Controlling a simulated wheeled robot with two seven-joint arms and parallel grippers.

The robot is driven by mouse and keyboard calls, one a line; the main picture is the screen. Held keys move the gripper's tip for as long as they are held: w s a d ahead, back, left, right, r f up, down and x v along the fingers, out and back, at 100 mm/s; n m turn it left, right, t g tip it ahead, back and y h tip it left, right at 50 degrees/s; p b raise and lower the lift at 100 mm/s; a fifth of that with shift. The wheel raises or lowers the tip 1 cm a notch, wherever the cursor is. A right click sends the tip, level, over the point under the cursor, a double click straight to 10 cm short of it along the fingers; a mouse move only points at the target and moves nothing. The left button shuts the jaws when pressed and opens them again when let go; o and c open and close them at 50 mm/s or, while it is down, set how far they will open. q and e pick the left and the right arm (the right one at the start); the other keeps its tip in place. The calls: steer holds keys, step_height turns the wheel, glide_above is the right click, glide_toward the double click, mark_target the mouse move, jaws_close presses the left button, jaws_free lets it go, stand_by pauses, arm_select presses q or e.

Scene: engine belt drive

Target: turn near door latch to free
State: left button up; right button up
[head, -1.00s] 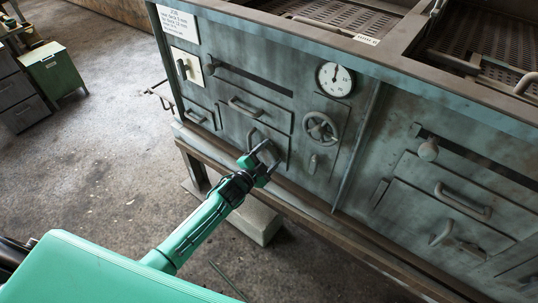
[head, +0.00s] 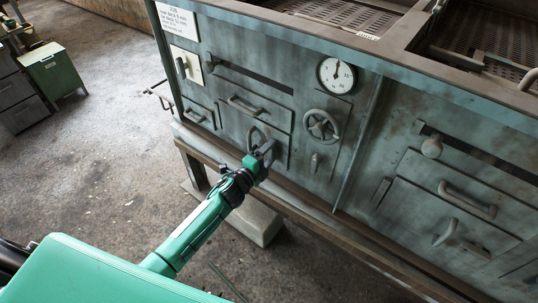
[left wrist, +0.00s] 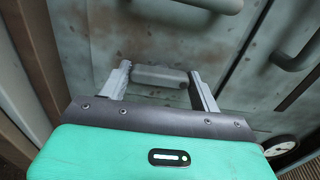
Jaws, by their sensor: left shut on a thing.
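The near door (head: 278,128) is a green-grey panel low on the left part of the stove front. Its latch, a grey lever handle (left wrist: 160,76), lies between the fingers of my left gripper (left wrist: 161,85) in the left wrist view. In the head view my left gripper (head: 263,152) is at the door's lower part and hides most of the latch. The left gripper is shut on the latch. The latch's exact angle is hard to tell. My right gripper is not in view.
A curved handle (head: 244,106) sits above the latch, with a handwheel (head: 321,126) and a round gauge (head: 337,74) to the right. A ledge (head: 290,194) runs below the doors. A second door with its own latch (head: 445,232) is farther right. The floor at left is open.

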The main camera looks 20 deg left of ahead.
arm_select(q)
steer(key=shift+f, duration=0.1)
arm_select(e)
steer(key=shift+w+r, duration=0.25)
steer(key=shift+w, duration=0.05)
arm_select(q)
steer(key=o, duration=1)
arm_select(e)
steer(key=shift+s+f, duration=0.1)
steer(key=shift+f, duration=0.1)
arm_select(q)
steer(key=v, duration=1.4)
steer(key=shift+d, duration=0.1)
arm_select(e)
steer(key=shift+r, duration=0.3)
